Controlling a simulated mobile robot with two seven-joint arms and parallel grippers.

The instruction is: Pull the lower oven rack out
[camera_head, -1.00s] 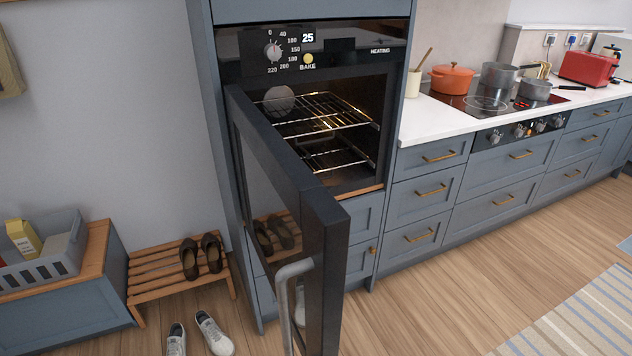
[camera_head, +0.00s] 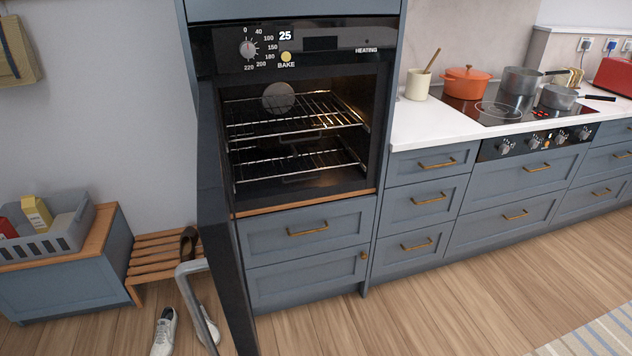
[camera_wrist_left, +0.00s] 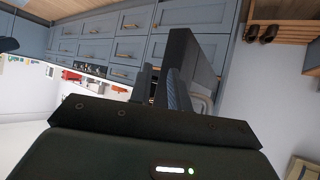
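The oven (camera_head: 300,60) is open, and its door (camera_head: 222,220) stands swung out to the left, seen nearly edge-on. The lower rack (camera_head: 292,166) is a wire grid inside the oven cavity, below the upper rack (camera_head: 292,112). Both racks sit within the cavity. My left gripper (camera_wrist_left: 160,72) shows only in the left wrist view, with its two fingers apart and nothing seen between them. The dark door (camera_wrist_left: 188,58) appears beyond the fingers in that view. My right gripper is in neither view.
The grey door handle (camera_head: 196,300) sticks out at the lower left. Drawers (camera_head: 305,232) lie below the oven. A counter with a hob (camera_head: 500,104), an orange pot (camera_head: 466,82) and saucepans is to the right. The floor in front is clear; shoes (camera_head: 165,332) lie at left.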

